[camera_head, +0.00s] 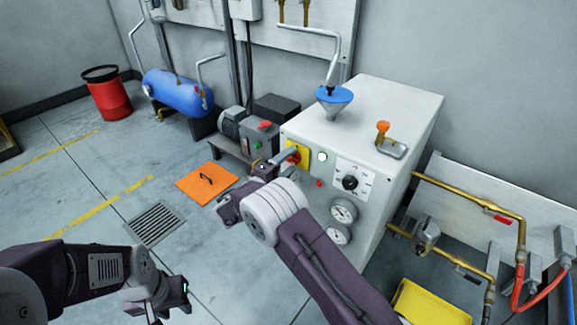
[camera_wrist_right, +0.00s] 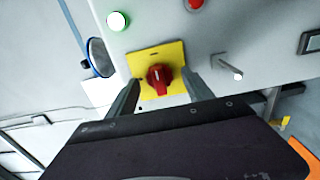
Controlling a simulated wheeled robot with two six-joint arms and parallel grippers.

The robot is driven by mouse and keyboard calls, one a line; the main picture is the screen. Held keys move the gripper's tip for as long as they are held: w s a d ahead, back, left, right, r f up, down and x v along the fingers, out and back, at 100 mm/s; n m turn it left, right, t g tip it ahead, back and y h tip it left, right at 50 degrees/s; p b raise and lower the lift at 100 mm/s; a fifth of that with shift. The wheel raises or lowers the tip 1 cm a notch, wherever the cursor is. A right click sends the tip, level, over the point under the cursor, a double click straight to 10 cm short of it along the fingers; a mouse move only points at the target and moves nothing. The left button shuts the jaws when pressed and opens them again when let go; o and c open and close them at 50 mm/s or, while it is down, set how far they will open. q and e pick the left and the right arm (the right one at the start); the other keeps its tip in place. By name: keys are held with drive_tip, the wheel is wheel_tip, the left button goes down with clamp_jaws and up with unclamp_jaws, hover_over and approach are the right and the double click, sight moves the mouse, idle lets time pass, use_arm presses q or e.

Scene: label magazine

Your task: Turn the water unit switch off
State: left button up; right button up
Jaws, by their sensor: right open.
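The water unit (camera_head: 395,105) is a white cabinet at the centre right of the head view. Its switch is a red rotary knob (camera_wrist_right: 160,78) on a yellow plate (camera_wrist_right: 145,58); the plate also shows in the head view (camera_head: 303,150), partly hidden by my gripper. My right gripper (camera_wrist_right: 160,95) is open, with one finger on each side of the knob. I see no clear contact, and the remaining depth cannot be told. In the head view my right gripper (camera_head: 275,166) is at the cabinet's front left edge. My left gripper (camera_head: 170,302) is low at the left, away from the unit; its jaw opening is unclear.
A white button (camera_head: 322,157), a dial (camera_head: 350,183) and gauges (camera_head: 343,211) sit beside the switch. A pump on a stand (camera_head: 232,150) is close on the left. Brass pipes (camera_head: 470,193) run at the right. Open floor lies around the drain grate (camera_head: 155,223).

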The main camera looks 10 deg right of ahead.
clamp_jaws()
drive_tip(key=shift+r, duration=0.1)
drive_tip(key=n+p, duration=0.3)
drive_tip(key=shift+r, duration=0.1)
drive_tip(key=n+p, duration=0.4)
drive_tip(key=n, duration=0.2)
drive_tip(key=n+p, duration=0.2)
drive_tip(key=n, duration=0.2)
drive_tip(key=shift+f+n+p, duration=0.2)
drive_tip(key=shift+n+p, duration=0.65)
drive_tip(key=shift+n, duration=1.55)
